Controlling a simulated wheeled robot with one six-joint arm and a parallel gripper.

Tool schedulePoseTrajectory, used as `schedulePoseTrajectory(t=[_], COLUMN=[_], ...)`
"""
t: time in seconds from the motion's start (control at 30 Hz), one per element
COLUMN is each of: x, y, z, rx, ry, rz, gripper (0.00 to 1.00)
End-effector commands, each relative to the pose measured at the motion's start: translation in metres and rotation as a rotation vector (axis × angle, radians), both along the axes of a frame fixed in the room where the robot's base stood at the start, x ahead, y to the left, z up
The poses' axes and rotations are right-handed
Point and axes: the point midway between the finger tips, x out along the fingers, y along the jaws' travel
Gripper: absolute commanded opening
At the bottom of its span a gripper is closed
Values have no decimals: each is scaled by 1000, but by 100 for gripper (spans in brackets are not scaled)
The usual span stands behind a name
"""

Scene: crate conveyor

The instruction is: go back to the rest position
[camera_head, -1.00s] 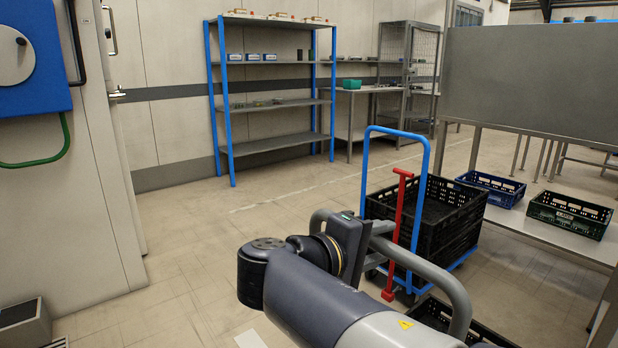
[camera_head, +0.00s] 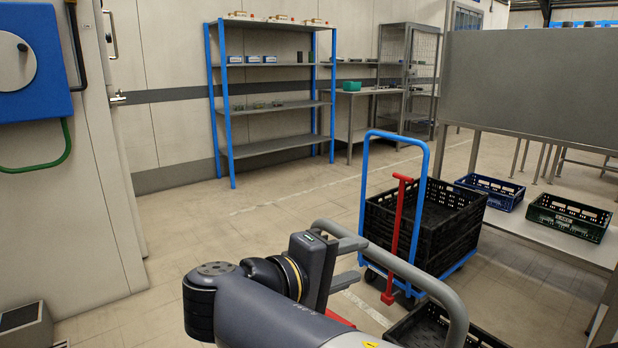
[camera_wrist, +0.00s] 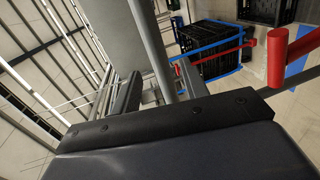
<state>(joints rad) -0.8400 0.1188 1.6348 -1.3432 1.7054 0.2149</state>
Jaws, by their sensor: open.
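My gripper (camera_head: 346,272) is low in the middle of the head view, at the end of my bent arm, beside a grey tubular rail (camera_head: 420,278). Its fingers are partly hidden behind the rail and wrist. In the wrist view my gripper (camera_wrist: 158,88) has its fingers apart, with nothing held between them. The grey rail crosses close in front of it there.
A blue trolley (camera_head: 366,185) with stacked black crates (camera_head: 455,228) stands right of my arm, behind a red post (camera_head: 396,235). A blue crate (camera_head: 489,193) and a green crate (camera_head: 569,217) sit on the table at right. Floor at left centre is clear.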

Motion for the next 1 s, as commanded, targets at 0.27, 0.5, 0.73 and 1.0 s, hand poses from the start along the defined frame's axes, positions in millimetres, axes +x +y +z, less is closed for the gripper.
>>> schedulePoseTrajectory(t=[0.27, 0.5, 0.73, 1.0], x=[-25, -7, 16, 41], y=[33, 7, -22, -56], z=[10, -1, -8, -14], rx=[0, 2, 2, 0], ry=[0, -1, -2, -1], rz=[3, -6, -7, -6], gripper=[42, 42, 42, 42])
